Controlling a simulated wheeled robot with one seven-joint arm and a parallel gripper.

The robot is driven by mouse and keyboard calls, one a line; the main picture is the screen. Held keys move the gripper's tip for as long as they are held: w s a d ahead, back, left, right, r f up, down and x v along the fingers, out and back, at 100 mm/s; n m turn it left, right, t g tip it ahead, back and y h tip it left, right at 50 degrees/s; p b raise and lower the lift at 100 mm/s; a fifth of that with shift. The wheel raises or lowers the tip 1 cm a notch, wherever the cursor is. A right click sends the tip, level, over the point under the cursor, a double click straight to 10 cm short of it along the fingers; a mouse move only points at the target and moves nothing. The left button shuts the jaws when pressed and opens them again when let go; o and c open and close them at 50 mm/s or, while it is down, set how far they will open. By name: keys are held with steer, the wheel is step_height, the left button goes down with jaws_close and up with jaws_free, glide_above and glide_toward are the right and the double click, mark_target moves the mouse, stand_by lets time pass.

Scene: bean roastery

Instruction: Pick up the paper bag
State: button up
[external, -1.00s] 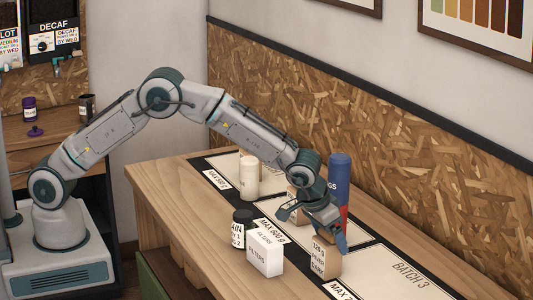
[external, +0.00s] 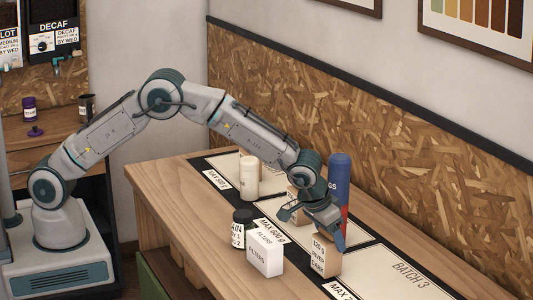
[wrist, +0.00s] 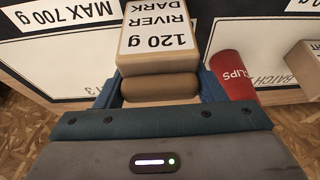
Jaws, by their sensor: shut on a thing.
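The paper bag (external: 327,262) is brown with a white label reading 120 g River Dark. In the external view it stands upright over the dark strip beside the Batch 3 panel. My gripper (external: 318,222) is over its top. In the wrist view the bag (wrist: 157,62) sits between the two blue fingers of my gripper (wrist: 160,92), which is shut on its rolled brown top. The bag's underside is hidden, so I cannot tell whether it touches the table.
A white filters box (external: 265,255) and a dark-lidded jar (external: 241,229) stand left of the bag. A cream canister (external: 249,178) is farther back. The Batch 3 panel (external: 395,275) is clear.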

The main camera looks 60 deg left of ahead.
steer(key=r, duration=0.1)
steer(key=r+b, duration=0.2)
steer(key=r, duration=0.1)
steer(key=shift+s+d, duration=0.35)
steer(key=shift+s, duration=0.05)
steer(key=s+d+r+b, duration=0.3)
steer(key=s+d+r, duration=0.35)
steer(key=s, duration=0.25)
steer(key=w+a+n+g+y+b, duration=0.1)
steer(key=w+a+n, duration=0.15)
steer(key=a, duration=0.85)
steer(key=w+a+n+y+b, duration=0.15)
steer(key=a+n, duration=0.25)
steer(key=a, duration=0.7)
steer(key=w+a+n+g+y+b, duration=0.1)
steer(key=w+a+n, duration=0.2)
steer(key=a, duration=0.8)
steer(key=s+a+n+g+b, duration=0.1)
steer(key=s+a+n, duration=0.3)
steer(key=a, duration=0.9)
steer(key=s+a+n+g+b, duration=0.1)
steer(key=s+a+n, duration=0.3)
steer(key=a, duration=0.8)
steer(key=a+f+y+p, duration=0.1)
steer(key=a+f+p, duration=0.1)
steer(key=a+f, duration=0.8)
steer(key=shift+a+f+p, duration=0.35)
steer(key=shift+a+f, duration=0.05)
steer(key=shift+a, duration=0.55)
